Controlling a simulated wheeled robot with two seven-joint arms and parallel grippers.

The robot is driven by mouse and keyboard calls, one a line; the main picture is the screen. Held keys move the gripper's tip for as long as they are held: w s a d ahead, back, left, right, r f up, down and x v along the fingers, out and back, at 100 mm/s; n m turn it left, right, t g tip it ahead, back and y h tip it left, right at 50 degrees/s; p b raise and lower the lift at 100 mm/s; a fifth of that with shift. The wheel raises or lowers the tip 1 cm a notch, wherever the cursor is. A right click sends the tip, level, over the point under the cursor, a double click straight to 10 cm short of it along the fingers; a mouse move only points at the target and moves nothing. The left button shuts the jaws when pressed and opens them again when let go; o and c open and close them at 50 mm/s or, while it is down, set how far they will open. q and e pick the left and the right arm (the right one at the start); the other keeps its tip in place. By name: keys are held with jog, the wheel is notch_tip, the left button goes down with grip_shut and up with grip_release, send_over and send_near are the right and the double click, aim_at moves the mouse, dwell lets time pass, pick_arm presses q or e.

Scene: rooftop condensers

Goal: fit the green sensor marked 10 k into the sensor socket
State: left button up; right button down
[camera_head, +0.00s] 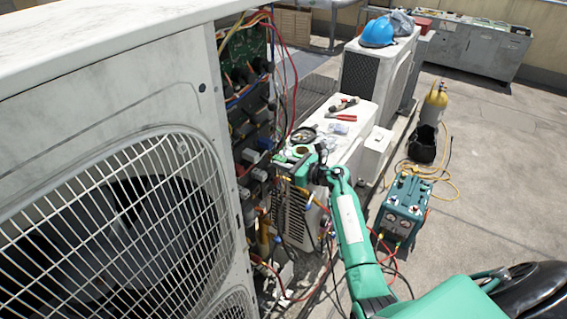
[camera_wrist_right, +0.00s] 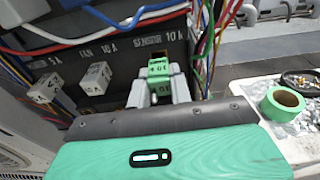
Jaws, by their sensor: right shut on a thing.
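The green sensor (camera_wrist_right: 159,69) is between the grey fingers of my right gripper (camera_wrist_right: 160,88), which is shut on it. It is in front of the dark panel, just below the label "SENSOR 10A" (camera_wrist_right: 158,41). The marking on the sensor is too small to read surely. In the head view my right gripper (camera_head: 281,161) reaches left to the open electrical bay (camera_head: 246,130). My left gripper is not in view.
Two light blocks (camera_wrist_right: 96,78) (camera_wrist_right: 46,88) sit on the panel left of the sensor. Loose wires (camera_wrist_right: 205,40) hang right of it. A green tape roll (camera_wrist_right: 283,104) lies on the white unit (camera_head: 348,150). The fan condenser (camera_head: 215,100) stands close at left.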

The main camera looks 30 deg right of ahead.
jog(key=shift+r+b+x, duration=0.2)
jog(key=shift+b+x, duration=0.2)
jog(key=shift+x, duration=0.45)
dwell(0.6)
jog(key=c, duration=1.2)
grip_release()
jog(key=shift+w, duration=0.1)
jog(key=shift+f, duration=0.1)
jog(key=shift+s+d+b, duration=0.3)
jog(key=shift+s, duration=0.2)
jog(key=shift+b+v, duration=2.1)
jog(key=shift+v, duration=4.25)
